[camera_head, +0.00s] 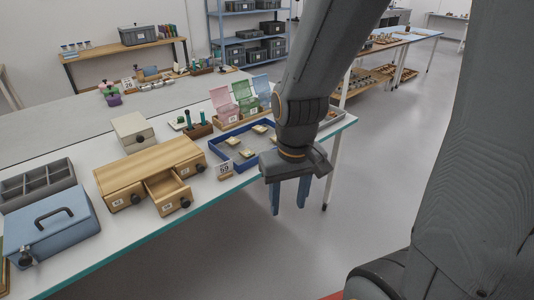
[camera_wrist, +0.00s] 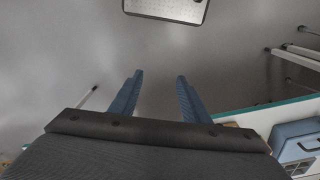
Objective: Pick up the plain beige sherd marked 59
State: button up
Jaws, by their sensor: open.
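Several small beige sherds (camera_head: 247,153) lie apart in a blue-rimmed tray (camera_head: 219,158) on the long table in the head view. Their marks are too small to read, so I cannot tell which is 59. A small card reading 59 (camera_head: 224,169) stands in front of the tray near the table edge. My gripper (camera_head: 289,205) hangs with fingers down, open and empty, off the table's front edge and to the right of the tray. My arm hides the tray's right end. In the wrist view my open fingers (camera_wrist: 160,77) have only grey floor between them.
A wooden drawer unit (camera_head: 150,170) with one drawer pulled out stands left of the tray. A blue case (camera_head: 50,228) lies further left. Coloured open boxes (camera_head: 240,100) and a holder with green-handled tools (camera_head: 197,128) stand behind. The floor in front is clear.

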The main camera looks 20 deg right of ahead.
aim_at(246, 155)
jog(key=z, duration=1.6)
jog(key=i, duration=1.1)
jog(key=u, duration=2.9)
